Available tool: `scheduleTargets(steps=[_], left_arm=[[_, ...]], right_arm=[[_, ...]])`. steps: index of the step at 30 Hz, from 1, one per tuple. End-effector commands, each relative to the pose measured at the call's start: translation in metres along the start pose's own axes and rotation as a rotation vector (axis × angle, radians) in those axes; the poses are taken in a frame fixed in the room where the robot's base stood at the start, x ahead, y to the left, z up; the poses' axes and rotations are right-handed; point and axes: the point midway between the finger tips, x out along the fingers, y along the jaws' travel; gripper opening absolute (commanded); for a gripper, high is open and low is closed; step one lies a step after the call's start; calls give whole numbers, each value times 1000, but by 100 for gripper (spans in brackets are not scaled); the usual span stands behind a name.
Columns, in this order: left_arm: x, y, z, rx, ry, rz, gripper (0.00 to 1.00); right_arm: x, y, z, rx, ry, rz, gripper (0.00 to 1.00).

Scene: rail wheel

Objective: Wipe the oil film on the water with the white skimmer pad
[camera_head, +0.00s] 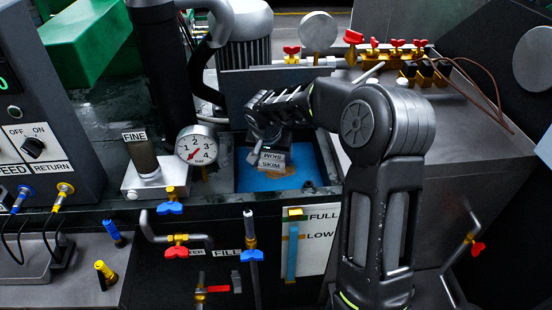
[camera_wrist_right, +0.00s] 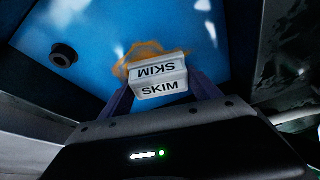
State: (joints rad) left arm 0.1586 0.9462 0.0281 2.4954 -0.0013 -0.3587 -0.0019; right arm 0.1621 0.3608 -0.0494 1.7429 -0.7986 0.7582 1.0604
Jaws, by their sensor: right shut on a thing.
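The white skimmer pad (camera_head: 272,160), marked SKIM, is in my right gripper (camera_head: 262,150) over the blue water (camera_head: 251,182) in the tank. In the right wrist view the pad (camera_wrist_right: 160,80) sits between the two fingers of the right gripper (camera_wrist_right: 162,95), which are shut on it. The tan oil film (camera_head: 290,182) shows beside and below the pad on the water. In the right wrist view the film (camera_wrist_right: 143,50) shows just past the pad's far edge, and the pad hides part of it. I cannot tell whether the pad touches the water. My left gripper is not in view.
A pressure gauge (camera_head: 196,146) and a block marked FINE (camera_head: 143,160) stand left of the tank opening. A small dark round fitting (camera_wrist_right: 64,55) lies in the tank. Red and blue valves (camera_head: 178,238) line the front. A grey panel (camera_head: 280,80) stands behind the opening.

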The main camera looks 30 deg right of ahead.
Motion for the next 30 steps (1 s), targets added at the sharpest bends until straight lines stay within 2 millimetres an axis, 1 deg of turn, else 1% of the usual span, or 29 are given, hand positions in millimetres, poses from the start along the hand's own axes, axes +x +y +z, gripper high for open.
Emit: scheduleTargets(steps=[8,15,19,30], left_arm=[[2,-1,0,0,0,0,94],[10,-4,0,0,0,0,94],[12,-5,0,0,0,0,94],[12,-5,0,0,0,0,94]], right_arm=[[1,-4,3,-2,-3,-1,24],[-1,-22,8,-4,-3,-1,24],[-3,-29,9,-3,-2,-1,24],[-5,-31,9,-1,-1,-1,24]])
